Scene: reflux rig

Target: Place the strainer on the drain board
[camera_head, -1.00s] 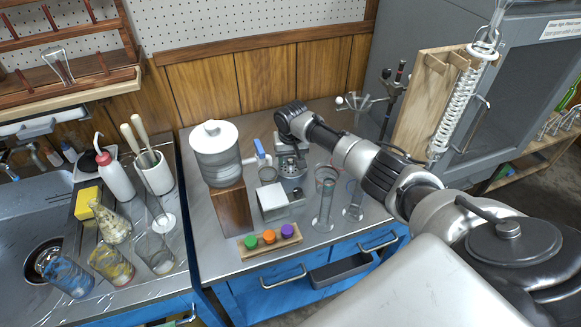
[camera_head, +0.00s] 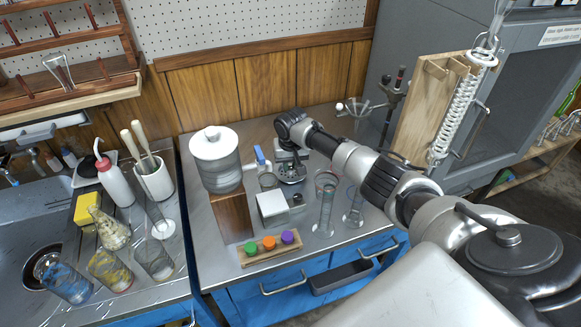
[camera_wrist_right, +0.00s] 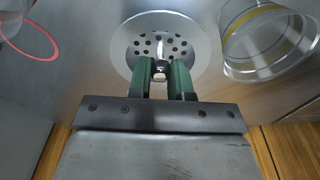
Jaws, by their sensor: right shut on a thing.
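The strainer is a round metal disc with several holes and a small upright knob. In the right wrist view the strainer (camera_wrist_right: 146,47) lies beyond my right gripper (camera_wrist_right: 161,71), whose green fingers are shut on its knob. In the head view my right gripper (camera_head: 289,163) points down over the metal bench, behind a white-topped box; I cannot tell whether the strainer touches the bench. The drain board (camera_head: 130,304) is the metal surface beside the sink at the left, with glassware standing on it. My left gripper is not in view.
Several beakers and flasks, a wash bottle (camera_head: 113,182) and a white pestle pot (camera_head: 154,181) crowd the drain board. A lidded jar (camera_head: 217,163) on a wooden block stands left of my gripper. A cylinder (camera_head: 324,205) and a rack of coloured caps (camera_head: 271,252) stand nearer.

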